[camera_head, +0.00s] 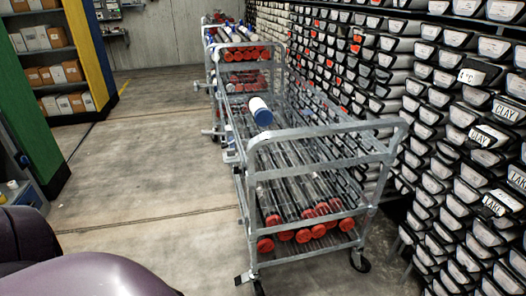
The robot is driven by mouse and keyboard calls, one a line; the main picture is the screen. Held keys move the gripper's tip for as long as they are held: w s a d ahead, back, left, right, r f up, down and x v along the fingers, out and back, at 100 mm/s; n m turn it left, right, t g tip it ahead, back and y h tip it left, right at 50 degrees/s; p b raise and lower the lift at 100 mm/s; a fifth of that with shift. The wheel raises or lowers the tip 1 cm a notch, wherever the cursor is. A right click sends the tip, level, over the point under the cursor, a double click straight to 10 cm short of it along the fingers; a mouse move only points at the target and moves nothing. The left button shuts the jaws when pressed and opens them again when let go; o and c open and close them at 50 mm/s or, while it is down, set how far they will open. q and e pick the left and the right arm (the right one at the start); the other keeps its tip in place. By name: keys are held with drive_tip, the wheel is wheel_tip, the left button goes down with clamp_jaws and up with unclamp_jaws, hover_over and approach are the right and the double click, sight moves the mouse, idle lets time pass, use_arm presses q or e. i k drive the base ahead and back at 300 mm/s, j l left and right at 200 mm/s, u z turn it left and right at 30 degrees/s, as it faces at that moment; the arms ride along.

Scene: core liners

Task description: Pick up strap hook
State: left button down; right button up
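I cannot make out a strap hook in the head view. Neither of my grippers is in view. A metal cart (327,133) stands in the middle, with red-capped core liners (303,236) lying on its lower shelf. A liner with a blue and white end (261,112) lies at the upper level on the cart's left side. Any strap on the cart is too small to tell.
More carts with red-capped liners (245,53) stand behind. A tall rack of labelled liner ends (440,150) fills the right, close to the cart. Shelves with boxes (58,73) stand at the far left. The concrete floor (150,150) between is clear.

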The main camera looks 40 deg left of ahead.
sight(231, 153)
drive_tip(key=j+z, duration=0.55)
drive_tip(key=k+j, duration=0.1)
drive_tip(key=j, duration=2.6)
drive_tip(key=k+j, duration=0.15)
drive_tip(key=j, duration=2.5)
drive_tip(key=k, duration=0.05)
